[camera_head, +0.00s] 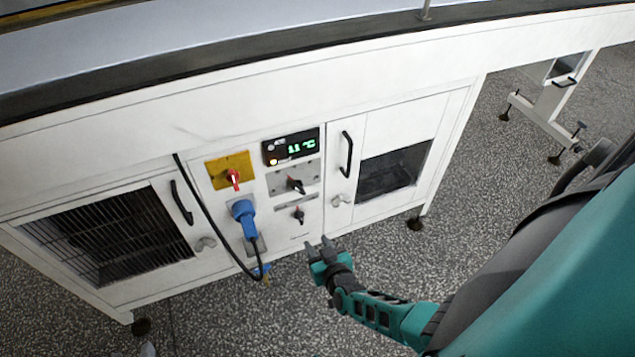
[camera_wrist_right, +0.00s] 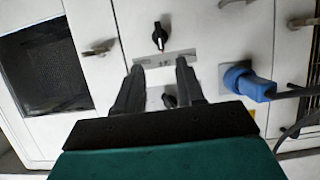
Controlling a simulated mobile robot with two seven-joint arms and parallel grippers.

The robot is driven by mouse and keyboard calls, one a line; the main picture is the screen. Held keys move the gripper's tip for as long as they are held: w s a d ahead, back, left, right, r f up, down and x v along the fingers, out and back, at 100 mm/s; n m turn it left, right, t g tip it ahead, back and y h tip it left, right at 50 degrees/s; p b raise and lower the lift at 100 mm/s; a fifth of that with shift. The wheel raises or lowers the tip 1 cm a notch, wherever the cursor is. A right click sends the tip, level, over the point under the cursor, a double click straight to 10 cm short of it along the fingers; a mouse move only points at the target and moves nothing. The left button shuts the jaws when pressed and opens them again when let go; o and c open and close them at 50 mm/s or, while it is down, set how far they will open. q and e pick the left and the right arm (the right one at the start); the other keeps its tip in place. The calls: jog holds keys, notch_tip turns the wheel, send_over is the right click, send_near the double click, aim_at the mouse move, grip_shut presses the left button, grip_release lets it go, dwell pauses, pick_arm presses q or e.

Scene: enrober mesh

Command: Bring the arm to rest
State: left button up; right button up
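My right gripper (camera_head: 319,247) is in front of the lower part of a white machine cabinet (camera_head: 400,75), just below its control panel. In the right wrist view its two dark fingers (camera_wrist_right: 160,68) stand apart with nothing held between them. One black knob (camera_wrist_right: 159,36) shows beyond the fingertips, and another (camera_wrist_right: 169,100) shows in the gap between the fingers. I cannot tell how far the fingertips are from the panel. My right arm (camera_head: 390,312) reaches in from the lower right, bent. My left gripper is not in view.
The panel carries a green-lit display (camera_head: 291,147), a red switch (camera_head: 233,176) on a yellow plate, and a blue plug (camera_head: 243,214) with a hanging black cable (camera_head: 215,226). Doors with black handles (camera_head: 346,154) flank it. Speckled floor (camera_head: 470,205) is open to the right.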

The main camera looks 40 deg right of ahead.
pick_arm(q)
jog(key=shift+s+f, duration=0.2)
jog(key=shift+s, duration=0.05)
pick_arm(e)
jog(key=shift+s, duration=0.15)
pick_arm(q)
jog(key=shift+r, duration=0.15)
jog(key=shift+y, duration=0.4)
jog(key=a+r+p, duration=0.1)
jog(key=p, duration=0.1)
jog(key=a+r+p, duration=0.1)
jog(key=p, duration=0.2)
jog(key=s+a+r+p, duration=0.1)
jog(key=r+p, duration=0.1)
jog(key=shift+p, duration=0.35)
pick_arm(e)
jog(key=s+a+r+n+g+y, duration=0.1)
jog(key=s+a+r, duration=0.3)
jog(key=r, duration=0.7)
jog(key=s+a+r+n+g+y, duration=0.1)
jog(key=s+a+r+n+y, duration=0.3)
jog(key=r, duration=0.8)
jog(key=shift+s+a, duration=0.75)
jog(key=shift+s, duration=0.4)
